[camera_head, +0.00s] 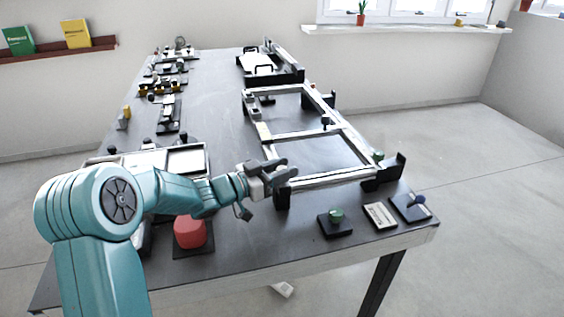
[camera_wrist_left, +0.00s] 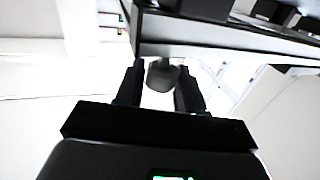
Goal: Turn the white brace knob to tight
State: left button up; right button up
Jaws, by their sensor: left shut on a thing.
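My left gripper (camera_head: 281,172) reaches in from the left to the near-left corner of the pale rectangular frame (camera_head: 328,181) on the dark table. My right gripper is in neither view.
A red block (camera_head: 190,232) stands left of the gripper. A green knob on a black base (camera_head: 336,221), a white label plate (camera_head: 380,215) and a blue-topped lever (camera_head: 418,201) line the near-right table edge. The table's middle strip (camera_head: 207,110) is clear.

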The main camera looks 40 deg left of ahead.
pick_arm(q)
jog(key=m+g+h+p, duration=0.1)
jog(key=h, duration=0.1)
jog(key=m+g+h+p, duration=0.1)
jog(key=p, duration=0.1)
jog(key=shift+a+r+m+h, duration=0.15)
jog(key=shift+r+m+h, duration=0.15)
jog(key=shift+m+h, duration=0.1)
jog(key=shift+f+m+g+h+p, duration=0.2)
jog(key=shift+m+g+h+p, duration=0.95)
jog(key=shift+m+g+h, duration=0.5)
jog(key=shift+g+h, duration=0.25)
jog(key=shift+g, duration=0.1)
jog(key=o, duration=0.9)
jog(key=shift+w+d, duration=0.1)
jog(key=shift+d, duration=0.1)
jog(key=shift+a+r, duration=0.1)
notch_tip(320, 180, up, 20)
jog(key=shift+f+p, duration=0.1)
jog(key=shift+p, duration=0.95)
jog(key=shift+o, duration=0.2)
